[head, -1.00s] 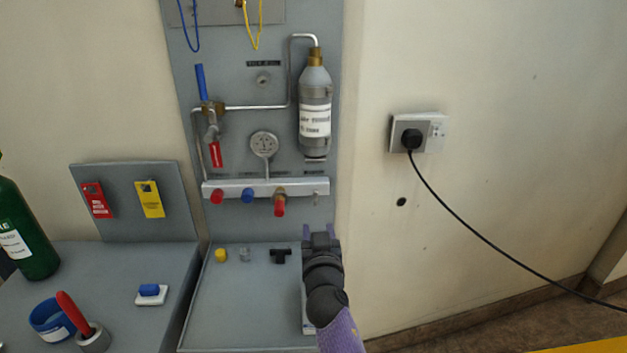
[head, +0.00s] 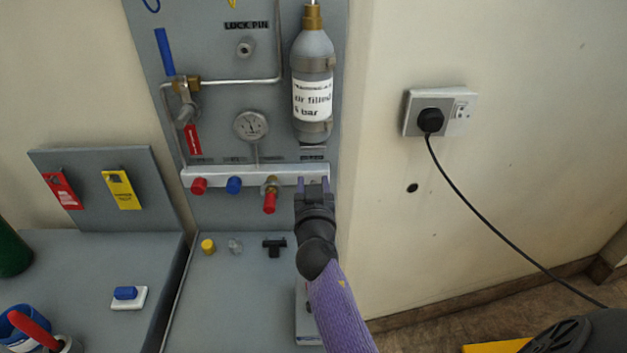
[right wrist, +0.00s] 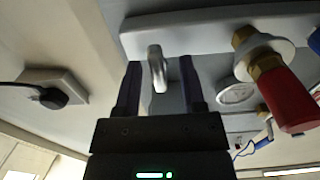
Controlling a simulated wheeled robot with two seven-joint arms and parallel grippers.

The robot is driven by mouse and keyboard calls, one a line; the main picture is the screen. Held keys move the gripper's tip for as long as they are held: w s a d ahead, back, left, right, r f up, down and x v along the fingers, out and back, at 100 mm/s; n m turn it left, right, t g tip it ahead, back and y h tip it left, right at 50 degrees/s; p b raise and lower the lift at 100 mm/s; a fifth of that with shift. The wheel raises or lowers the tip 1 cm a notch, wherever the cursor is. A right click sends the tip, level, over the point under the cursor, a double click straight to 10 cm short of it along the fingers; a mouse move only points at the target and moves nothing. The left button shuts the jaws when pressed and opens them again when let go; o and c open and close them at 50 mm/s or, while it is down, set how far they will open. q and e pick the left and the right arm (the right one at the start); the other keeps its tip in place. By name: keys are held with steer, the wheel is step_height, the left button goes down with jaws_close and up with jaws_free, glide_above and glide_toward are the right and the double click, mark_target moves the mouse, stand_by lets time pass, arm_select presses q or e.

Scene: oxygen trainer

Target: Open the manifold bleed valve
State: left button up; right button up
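The manifold (head: 215,179) is a pale horizontal bar on the grey panel. It bears a red cap, a blue cap and a brass fitting with a red handle (head: 269,202). At its right end, a small silver metal piece, likely the bleed valve (right wrist: 157,68), shows in the right wrist view. My right gripper (head: 312,184) is open at that end, with its purple fingers pointing at the bar. In the right wrist view the fingers (right wrist: 160,76) stand on either side of the silver piece, with gaps visible. In the head view the gripper hides this piece. My left gripper is out of view.
A grey cylinder (head: 313,70) hangs above the manifold's right end, beside a round gauge (head: 251,125). A yellow cap (head: 208,246) and a black T-shaped piece (head: 274,247) lie on the shelf below. A socket with a black plug (head: 430,120) is on the wall at right.

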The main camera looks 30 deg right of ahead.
jaws_close()
